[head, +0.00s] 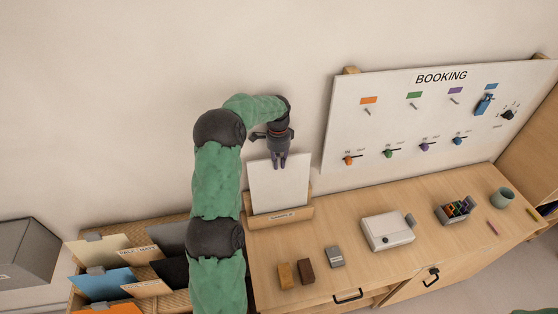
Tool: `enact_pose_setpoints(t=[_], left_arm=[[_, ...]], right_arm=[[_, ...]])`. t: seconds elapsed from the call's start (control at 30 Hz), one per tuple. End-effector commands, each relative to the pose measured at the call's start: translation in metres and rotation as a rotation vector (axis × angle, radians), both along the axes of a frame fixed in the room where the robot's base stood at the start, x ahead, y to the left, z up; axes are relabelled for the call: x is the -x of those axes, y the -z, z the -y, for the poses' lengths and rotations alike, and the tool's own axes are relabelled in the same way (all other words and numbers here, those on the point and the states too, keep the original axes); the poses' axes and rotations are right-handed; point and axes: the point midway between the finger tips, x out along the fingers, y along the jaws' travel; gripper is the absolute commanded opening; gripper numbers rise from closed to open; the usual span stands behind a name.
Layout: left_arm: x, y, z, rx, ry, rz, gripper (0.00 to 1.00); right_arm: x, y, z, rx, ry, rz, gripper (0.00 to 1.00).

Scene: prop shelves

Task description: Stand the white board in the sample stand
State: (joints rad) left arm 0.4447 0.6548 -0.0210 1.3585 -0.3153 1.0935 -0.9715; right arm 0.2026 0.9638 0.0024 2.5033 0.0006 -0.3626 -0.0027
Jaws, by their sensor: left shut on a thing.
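The white board (281,186) stands nearly upright at the sample stand (279,217), a wooden holder with a label on its front. The board's lower edge is hidden behind the stand's front, so I cannot tell whether it rests on the bottom of the slot. My left gripper (279,161) reaches down from above and is shut on the board's top edge. My right gripper is not in view; only a bit of green shows at the bottom right edge.
A white box (387,231) and small blocks (306,271) lie on the wooden counter (350,210). A booking board (430,115) stands behind on the right. File folders (107,283) are at the left. A dark holder (454,211) and a cup (502,197) are at the right.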

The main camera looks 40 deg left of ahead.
Motion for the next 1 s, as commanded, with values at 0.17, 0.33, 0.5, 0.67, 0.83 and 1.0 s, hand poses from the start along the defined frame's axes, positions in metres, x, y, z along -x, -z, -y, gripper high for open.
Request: enact_pose_setpoints(t=[0.17,0.33,0.5,0.67,0.83,1.0], left_arm=[[0.0,0.016,0.0,0.0,0.0,-0.001,0.0],[0.0,0.029,0.0,0.0,0.0,-0.001,0.0],[0.0,0.042,0.0,0.0,0.0,0.0,0.0],[0.0,0.053,0.0,0.0,0.0,-0.001,0.0],[0.0,0.059,0.0,0.0,0.0,-0.001,0.0],[0.0,0.062,0.0,0.001,0.0,-0.001,0.0]], right_arm=[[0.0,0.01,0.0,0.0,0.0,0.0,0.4],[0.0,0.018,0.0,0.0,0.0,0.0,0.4],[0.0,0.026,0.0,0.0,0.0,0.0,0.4],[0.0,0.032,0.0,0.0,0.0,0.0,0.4],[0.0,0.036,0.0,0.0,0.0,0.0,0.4],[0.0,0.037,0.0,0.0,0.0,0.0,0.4]])
